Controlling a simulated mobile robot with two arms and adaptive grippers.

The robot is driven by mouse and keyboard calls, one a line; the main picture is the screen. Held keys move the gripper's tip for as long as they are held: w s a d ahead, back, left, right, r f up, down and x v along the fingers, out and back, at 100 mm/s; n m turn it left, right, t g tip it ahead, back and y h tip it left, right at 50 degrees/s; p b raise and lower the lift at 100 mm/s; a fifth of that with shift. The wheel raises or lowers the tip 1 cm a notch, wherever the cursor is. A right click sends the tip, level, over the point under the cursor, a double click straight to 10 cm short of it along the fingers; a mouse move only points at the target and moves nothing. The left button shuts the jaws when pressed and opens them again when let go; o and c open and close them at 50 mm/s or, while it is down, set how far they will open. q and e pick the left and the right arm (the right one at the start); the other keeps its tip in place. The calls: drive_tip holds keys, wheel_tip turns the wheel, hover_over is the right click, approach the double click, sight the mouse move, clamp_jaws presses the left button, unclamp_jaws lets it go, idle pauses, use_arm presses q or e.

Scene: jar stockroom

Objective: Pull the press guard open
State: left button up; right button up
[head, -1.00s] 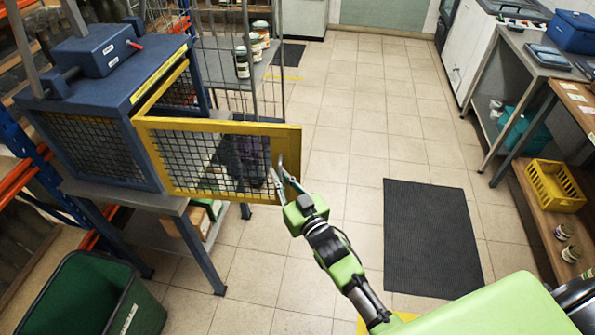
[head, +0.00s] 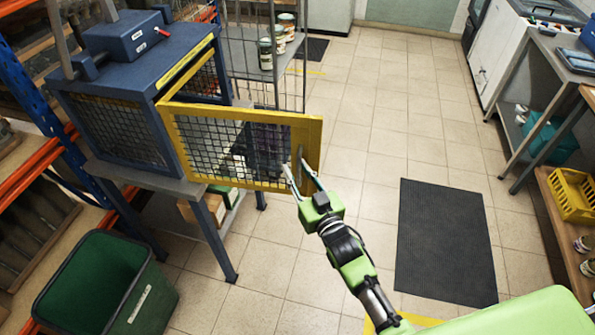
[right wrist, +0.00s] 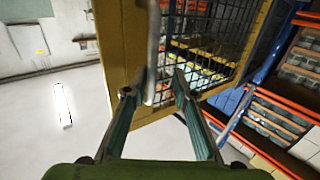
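The press (head: 118,115) is a blue box with mesh sides on a grey stand at the left of the head view. Its guard (head: 243,108), a yellow frame with black mesh, stands swung out from the press front. A grey upright handle (head: 299,150) is on the guard's free end. My right gripper (head: 297,180) is at this handle. In the right wrist view, the handle (right wrist: 153,50) rises between the two parted fingers (right wrist: 153,85), closer to the left one, with a gap at the other. My left gripper is not in view.
A green bin (head: 98,280) stands at the lower left. A wire rack (head: 262,50) with jars is behind the guard. A dark mat (head: 445,240) lies on the open tiled floor to the right. A bench with a yellow crate (head: 573,197) lines the right edge.

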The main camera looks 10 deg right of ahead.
drive_tip(key=shift+s, duration=0.15)
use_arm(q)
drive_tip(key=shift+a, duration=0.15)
use_arm(e)
drive_tip(key=s+d, duration=0.2)
drive_tip(key=s, duration=0.9)
drive_tip(key=shift+s+d, duration=0.2)
drive_tip(key=shift+s, duration=0.05)
